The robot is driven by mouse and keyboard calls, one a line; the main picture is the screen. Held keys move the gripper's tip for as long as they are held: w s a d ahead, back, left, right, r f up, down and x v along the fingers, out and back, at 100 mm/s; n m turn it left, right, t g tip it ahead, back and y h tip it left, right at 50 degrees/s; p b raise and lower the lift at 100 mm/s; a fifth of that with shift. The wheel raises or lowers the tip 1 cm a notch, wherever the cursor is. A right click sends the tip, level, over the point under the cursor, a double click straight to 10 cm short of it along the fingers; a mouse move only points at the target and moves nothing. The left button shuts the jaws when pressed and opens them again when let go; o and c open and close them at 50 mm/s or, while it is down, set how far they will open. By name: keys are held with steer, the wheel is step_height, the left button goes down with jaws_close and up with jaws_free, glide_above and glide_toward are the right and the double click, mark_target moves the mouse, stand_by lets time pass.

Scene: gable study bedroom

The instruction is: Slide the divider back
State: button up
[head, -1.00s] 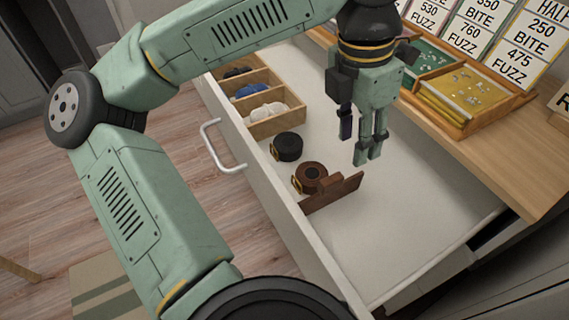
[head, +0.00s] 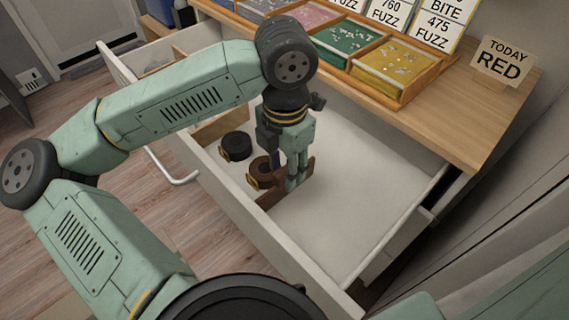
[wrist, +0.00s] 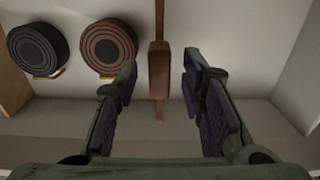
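The divider (head: 268,200) is a brown wooden plate with a thicker grip block. It stands upright in the open white drawer (head: 345,195), near the drawer's front wall and beside a brown roll (head: 262,166). My gripper (head: 292,182) is low in the drawer at the divider and hides part of it. In the wrist view, the divider's block (wrist: 159,70) lies between the two open fingers of my gripper (wrist: 160,80), with a visible gap on each side. The brown roll also shows in the wrist view (wrist: 108,48), left of the divider.
A black roll (head: 236,146) sits left of the brown one. A wooden organiser (head: 222,127) is farther left in the drawer, mostly hidden by my arm. The drawer floor right of the divider is clear. The desktop (head: 440,120) with coloured trays overhangs the drawer's back.

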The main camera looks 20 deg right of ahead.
steer(key=shift+f, duration=0.1)
steer(key=shift+c, duration=0.4)
jaws_close()
stand_by(0.5)
